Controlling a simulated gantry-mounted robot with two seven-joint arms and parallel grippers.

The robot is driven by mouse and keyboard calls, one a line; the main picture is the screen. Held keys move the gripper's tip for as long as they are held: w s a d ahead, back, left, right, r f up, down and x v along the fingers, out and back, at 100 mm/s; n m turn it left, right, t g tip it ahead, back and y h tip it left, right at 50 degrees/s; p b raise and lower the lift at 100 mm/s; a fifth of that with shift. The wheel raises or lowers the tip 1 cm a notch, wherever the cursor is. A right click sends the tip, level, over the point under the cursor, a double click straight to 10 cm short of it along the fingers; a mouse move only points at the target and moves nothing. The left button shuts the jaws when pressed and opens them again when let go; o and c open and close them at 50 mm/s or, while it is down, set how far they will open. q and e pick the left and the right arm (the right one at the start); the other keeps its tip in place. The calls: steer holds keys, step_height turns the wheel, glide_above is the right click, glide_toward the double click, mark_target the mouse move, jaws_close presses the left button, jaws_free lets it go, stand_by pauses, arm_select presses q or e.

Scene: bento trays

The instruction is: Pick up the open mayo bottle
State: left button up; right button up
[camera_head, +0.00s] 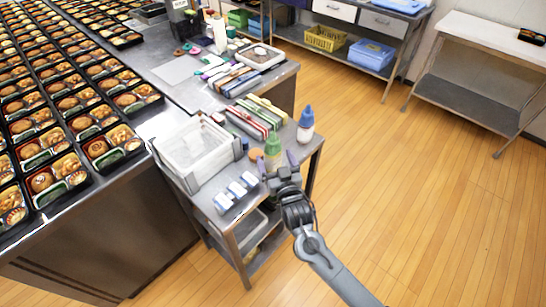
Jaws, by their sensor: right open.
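My right gripper (277,163) is open over the near end of a small metal cart. A pale bottle with a green top (272,148) stands just beyond its fingertips, roughly in line with the gap between them. I cannot tell whether they touch. A white bottle with a blue cap (306,124) stands upright at the cart's right edge, farther from the gripper. No label is readable, so I cannot tell which bottle is the open mayo. My left gripper is not in view.
A clear bin (196,149), small white-and-blue packs (236,191), an orange disc (256,154) and several long packets (252,118) crowd the cart. Rows of filled bento trays (113,144) cover the left counter. The wooden floor (430,190) at right is clear.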

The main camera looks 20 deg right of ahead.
mark_target(275, 158)
steer(key=w, duration=0.3)
steer(key=shift+w+d+b, duration=0.15)
steer(key=shift+d+b, duration=0.05)
steer(key=shift+b, duration=0.1)
steer(key=c, duration=0.7)
steer(key=shift+o, duration=0.2)
steer(key=shift+r, duration=0.1)
